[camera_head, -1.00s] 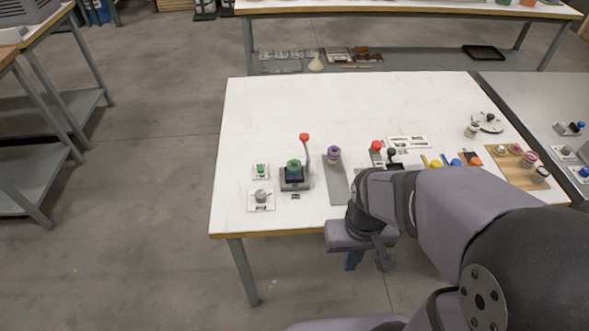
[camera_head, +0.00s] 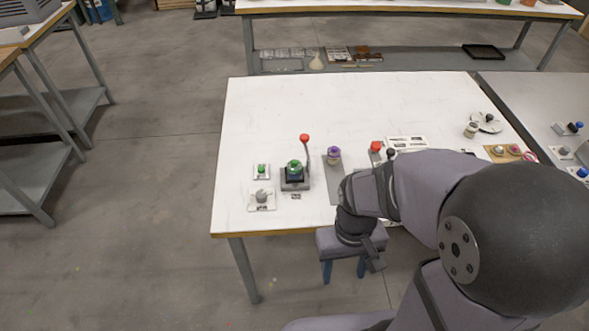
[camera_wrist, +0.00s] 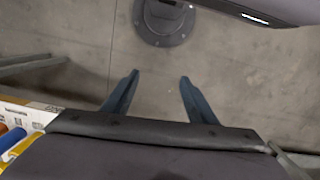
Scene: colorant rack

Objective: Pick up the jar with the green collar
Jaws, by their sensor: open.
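The jar with the green collar (camera_head: 294,166) appears to be the small green-topped item seated in a dark square holder on the left part of the white table, in the head view. A lever with a red knob rises beside it. My gripper (camera_head: 344,271) hangs low, in front of the table's front edge, to the right of and nearer than the jar. In the wrist view my gripper (camera_wrist: 159,78) has its two blue fingers apart with only floor between them. The jar does not show in the wrist view.
A jar with a purple collar (camera_head: 334,155) stands on a grey strip (camera_head: 333,187) right of the lever. Left are a green button (camera_head: 261,170) and a grey knob (camera_head: 262,196). My arm hides much of the table's right side. The table's back left is clear.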

